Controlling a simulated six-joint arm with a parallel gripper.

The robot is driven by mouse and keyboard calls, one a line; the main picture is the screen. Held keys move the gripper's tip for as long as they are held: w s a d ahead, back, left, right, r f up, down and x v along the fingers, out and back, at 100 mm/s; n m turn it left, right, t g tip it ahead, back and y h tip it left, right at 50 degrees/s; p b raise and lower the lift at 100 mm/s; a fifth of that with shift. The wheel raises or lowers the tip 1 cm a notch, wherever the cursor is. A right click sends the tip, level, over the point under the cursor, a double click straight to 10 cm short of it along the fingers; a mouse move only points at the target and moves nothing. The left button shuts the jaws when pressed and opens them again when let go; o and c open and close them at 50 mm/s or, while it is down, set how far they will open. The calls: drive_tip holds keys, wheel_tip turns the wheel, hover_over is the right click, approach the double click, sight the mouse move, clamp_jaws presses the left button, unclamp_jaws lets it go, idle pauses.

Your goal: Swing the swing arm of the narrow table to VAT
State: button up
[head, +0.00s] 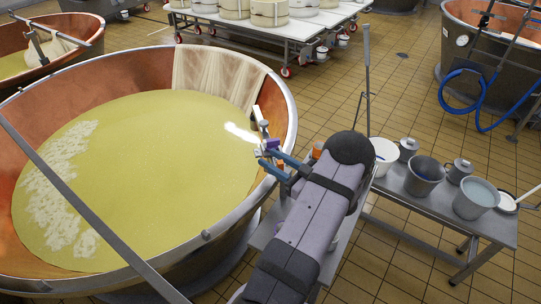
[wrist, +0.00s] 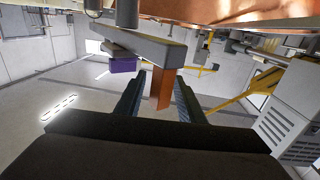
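My gripper (head: 272,160) reaches over the right rim of the large copper vat (head: 290,110), which holds yellow-green liquid. In the wrist view its two dark blue fingers (wrist: 160,85) stand apart. An orange upright piece (wrist: 163,90) shows between them, with space visible on the left; contact on the right is unclear. The orange piece hangs by a grey bar (wrist: 150,45), which also carries a purple block (wrist: 124,65). The purple block shows in the head view (head: 272,144) just beyond the fingertips. Which part is the swing arm, and any VAT mark, I cannot tell.
A narrow metal table (head: 400,205) at right bears a white bucket (head: 385,150), grey buckets (head: 424,172) and cans. A thin upright pole (head: 366,70) stands behind my arm. A wheeled white table (head: 290,30) with moulds is at the back. Tiled floor lies between.

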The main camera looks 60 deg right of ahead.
drive_tip(key=shift+w, duration=0.55)
clamp_jaws()
drive_tip(key=shift+s+d, duration=0.1)
